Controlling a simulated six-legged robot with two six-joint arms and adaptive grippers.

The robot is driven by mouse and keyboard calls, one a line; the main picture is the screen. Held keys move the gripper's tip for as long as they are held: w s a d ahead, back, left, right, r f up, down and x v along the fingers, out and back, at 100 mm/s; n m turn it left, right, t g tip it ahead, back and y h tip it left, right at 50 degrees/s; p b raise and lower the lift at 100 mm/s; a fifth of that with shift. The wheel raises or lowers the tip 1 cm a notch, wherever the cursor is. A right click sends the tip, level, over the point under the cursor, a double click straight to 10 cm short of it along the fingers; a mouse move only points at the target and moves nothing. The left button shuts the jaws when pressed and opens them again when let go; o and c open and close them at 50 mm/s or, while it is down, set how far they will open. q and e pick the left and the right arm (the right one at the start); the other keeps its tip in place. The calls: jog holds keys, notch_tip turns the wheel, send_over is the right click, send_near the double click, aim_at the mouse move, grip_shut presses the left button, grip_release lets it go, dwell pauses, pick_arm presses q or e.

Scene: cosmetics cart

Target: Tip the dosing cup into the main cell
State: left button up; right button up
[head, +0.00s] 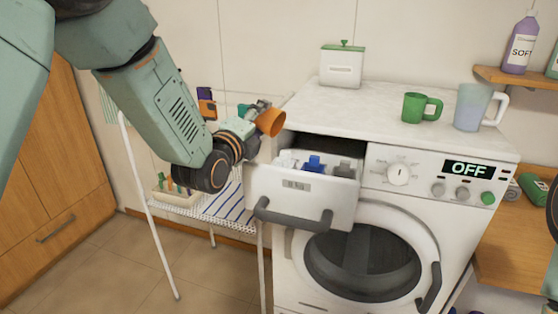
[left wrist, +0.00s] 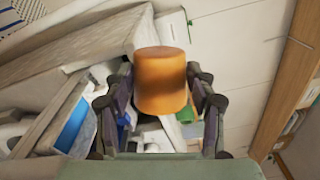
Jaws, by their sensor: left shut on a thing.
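The orange dosing cup (head: 270,122) is held in my left gripper (head: 259,112), above the left rear of the pulled-out detergent drawer (head: 301,199). In the left wrist view the cup (left wrist: 161,82) sits between the two fingers (left wrist: 160,100). Its opening and contents cannot be made out. The drawer holds several cells; a blue piece (head: 314,163) stands in the middle and a grey piece (head: 343,170) at the right. The blue piece also shows in the left wrist view (left wrist: 73,127). Which cell is the main one I cannot tell. My right gripper is out of view.
The front of the worktop is clear.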

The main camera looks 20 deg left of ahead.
pick_arm(q)
jog(key=shift+a+f+n+p, duration=0.1)
jog(key=shift+f+n+p, duration=0.2)
jog(key=shift+n, duration=0.2)
jog(key=shift+s+a+n, duration=0.15)
jog(key=shift+s+n, duration=0.05)
jog(key=shift+n, duration=0.2)
jog(key=shift+r+p, duration=0.3)
jog(key=shift+p, duration=0.1)
jog(key=shift+w+a+r+n+p, duration=0.25)
jog(key=shift+r+n+p, duration=0.15)
jog(key=shift+n+p, duration=0.45)
jog(key=shift+w+a+f+n+g, duration=0.1)
jog(key=shift+a+f+n+g, duration=0.1)
jog(key=shift+f+n+g, duration=0.45)
jog(key=a+f+n+h+b, duration=0.1)
jog(key=a+f+n+b, duration=0.1)
jog(key=f+n, duration=0.3)
jog(key=w+a+f+n+h+b, duration=0.1)
jog(key=a+f+n+b, duration=0.1)
jog(key=a+f+n, duration=0.3)
jog(key=shift+w+f+n+g, duration=0.15)
jog(key=shift+w+n+g, duration=0.15)
jog(key=shift+n, duration=2.1)
